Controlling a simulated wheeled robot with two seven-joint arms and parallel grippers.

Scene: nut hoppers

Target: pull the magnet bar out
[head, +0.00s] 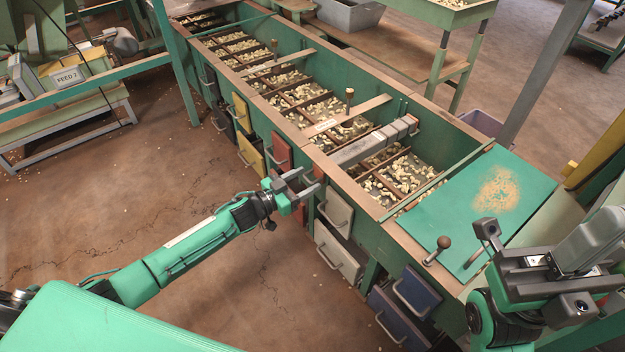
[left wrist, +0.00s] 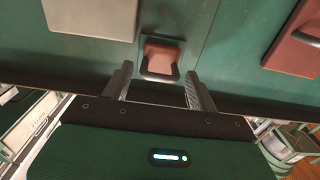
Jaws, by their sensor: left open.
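A small reddish front with a dark loop handle (left wrist: 160,60) sits on the green hopper wall in the left wrist view; it looks like the end of the magnet bar, though I cannot be sure. My left gripper (head: 311,179) is open beside the hopper wall. In the left wrist view its fingers (left wrist: 158,76) stand either side of the handle, with nothing gripped. In the head view the gripper largely hides this front. A grey segmented bar (head: 362,150) lies across the trough above. My right gripper (head: 550,270) is at the lower right; its finger gap is unclear.
The long green trough holds pale nuts in several compartments. Drawers with loop handles line its side: yellow (head: 241,113), red (head: 279,150), white (head: 337,211) and blue (head: 405,300). A green lid (head: 470,212) covers the near end. The floor left of the trough is open.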

